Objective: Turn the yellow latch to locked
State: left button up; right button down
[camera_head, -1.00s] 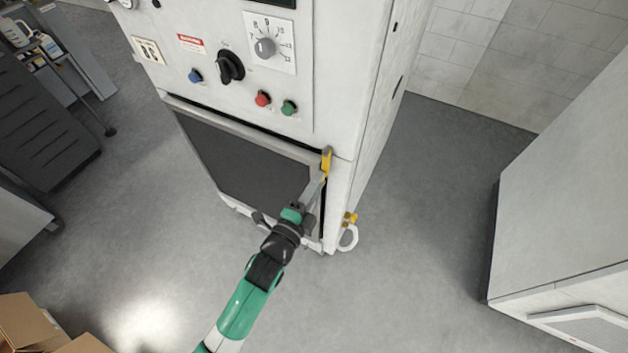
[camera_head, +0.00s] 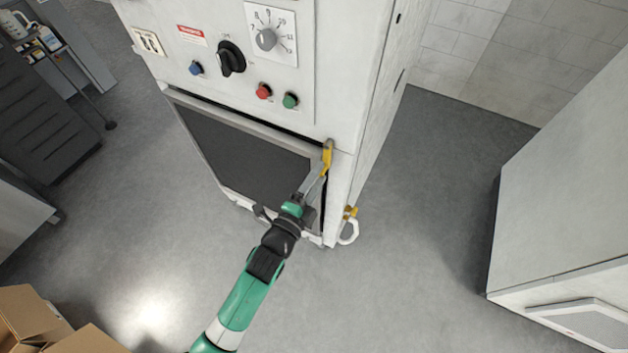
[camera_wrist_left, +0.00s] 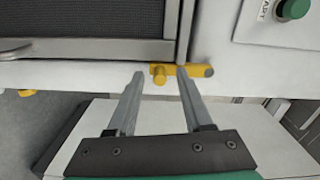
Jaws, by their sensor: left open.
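The yellow latch (camera_head: 327,159) sits at the upper right corner of the washer door (camera_head: 245,158). In the left wrist view the latch (camera_wrist_left: 190,71) is a flat bar with a round yellow knob at one end, and it crosses the seam between the door frame and the panel. My left gripper (camera_head: 321,181) is just below the latch, fingers pointing at it. In the left wrist view my left gripper (camera_wrist_left: 160,74) is open, with the knob between its fingertips. There is a gap beside the knob on both sides. My right gripper is out of view.
Above the door are a red button (camera_head: 264,91), a green button (camera_head: 290,101), a black rotary switch (camera_head: 231,58) and a grey dial (camera_head: 266,39). A yellow-handled valve (camera_head: 350,212) sits low at the right. The floor (camera_head: 420,220) right of the washer is clear.

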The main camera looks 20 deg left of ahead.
pick_arm(q)
jog(key=s+a+p, duration=0.1)
jog(key=s+p, duration=0.2)
jog(key=s, duration=0.8)
jog(key=shift+s, duration=0.3)
